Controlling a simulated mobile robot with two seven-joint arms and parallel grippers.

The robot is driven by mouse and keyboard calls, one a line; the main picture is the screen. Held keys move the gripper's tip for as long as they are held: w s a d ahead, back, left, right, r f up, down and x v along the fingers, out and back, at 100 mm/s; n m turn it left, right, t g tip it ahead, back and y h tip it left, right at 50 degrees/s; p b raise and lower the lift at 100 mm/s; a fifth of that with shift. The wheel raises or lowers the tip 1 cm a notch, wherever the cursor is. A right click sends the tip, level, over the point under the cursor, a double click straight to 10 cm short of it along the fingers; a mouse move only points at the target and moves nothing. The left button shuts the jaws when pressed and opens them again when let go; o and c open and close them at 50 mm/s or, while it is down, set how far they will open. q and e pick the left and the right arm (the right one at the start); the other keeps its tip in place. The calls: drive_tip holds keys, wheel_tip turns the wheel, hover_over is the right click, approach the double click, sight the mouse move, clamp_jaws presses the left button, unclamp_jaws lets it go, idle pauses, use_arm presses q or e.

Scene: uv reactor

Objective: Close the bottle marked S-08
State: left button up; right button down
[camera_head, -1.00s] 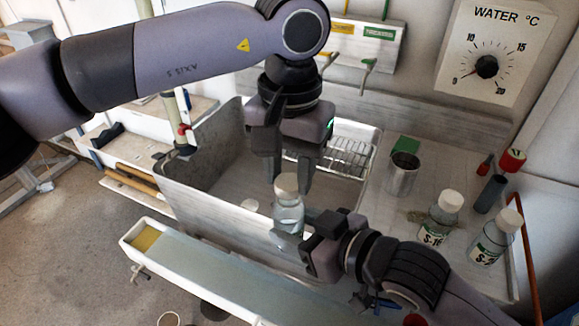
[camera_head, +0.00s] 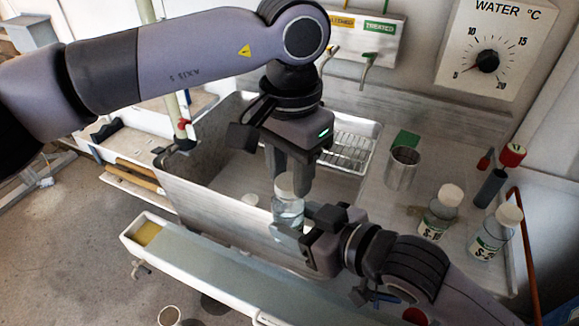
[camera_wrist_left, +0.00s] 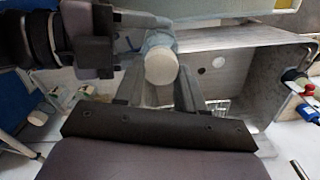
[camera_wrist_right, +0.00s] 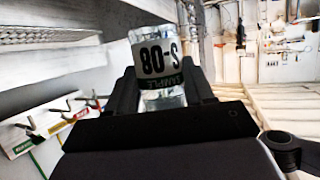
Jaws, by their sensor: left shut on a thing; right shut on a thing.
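The S-08 bottle (camera_head: 288,212) is clear glass and upright, held over the front part of the sink. Its label, upside down in the right wrist view (camera_wrist_right: 157,60), reads S-08. My right gripper (camera_head: 300,222) is shut on the bottle's body from the right. A white cap (camera_head: 286,183) sits at the bottle's top; it also shows in the left wrist view (camera_wrist_left: 161,67). My left gripper (camera_head: 288,186) points down from above, with its fingers around the cap, shut on it. Whether the cap is fully seated cannot be seen.
The metal sink (camera_head: 215,207) lies below the bottle, with a small white round thing (camera_head: 250,201) in it. On the right counter stand two capped bottles (camera_head: 440,212) (camera_head: 497,232) and a metal beaker (camera_head: 402,168). A long trough (camera_head: 200,268) runs in front.

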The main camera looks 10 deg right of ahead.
use_arm(q)
drive_tip(key=m, duration=0.3)
drive_tip(key=o, duration=1)
drive_tip(key=shift+r, duration=2.25)
